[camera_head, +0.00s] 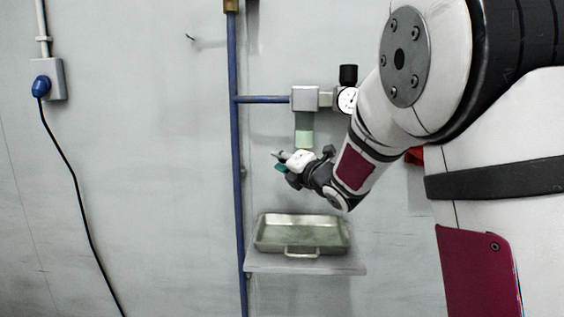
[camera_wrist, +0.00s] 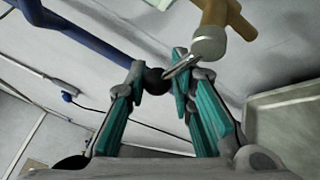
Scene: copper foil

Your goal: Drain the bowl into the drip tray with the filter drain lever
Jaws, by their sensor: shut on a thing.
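The filter bowl (camera_head: 304,130) hangs greenish under a grey filter head (camera_head: 304,98) on the wall; its lower end is hidden behind my gripper. My gripper (camera_head: 281,160) is just below it. In the wrist view, my gripper (camera_wrist: 157,78) has its teal-padded fingers closed around the dark round knob (camera_wrist: 154,84) of the drain lever. The lever's metal rod (camera_wrist: 182,66) slants from the knob up to the rounded fitting (camera_wrist: 208,44). The metal drip tray (camera_head: 301,252) is below, and its edge shows in the wrist view (camera_wrist: 283,97). I cannot tell the liquid level.
The tray rests on a wall shelf (camera_head: 305,268). A blue vertical pipe (camera_head: 236,180) runs left of the filter, with a side pipe (camera_head: 264,99) to it. A gauge (camera_head: 347,99) is on the right. A blue plug (camera_head: 41,86) and cable hang far left.

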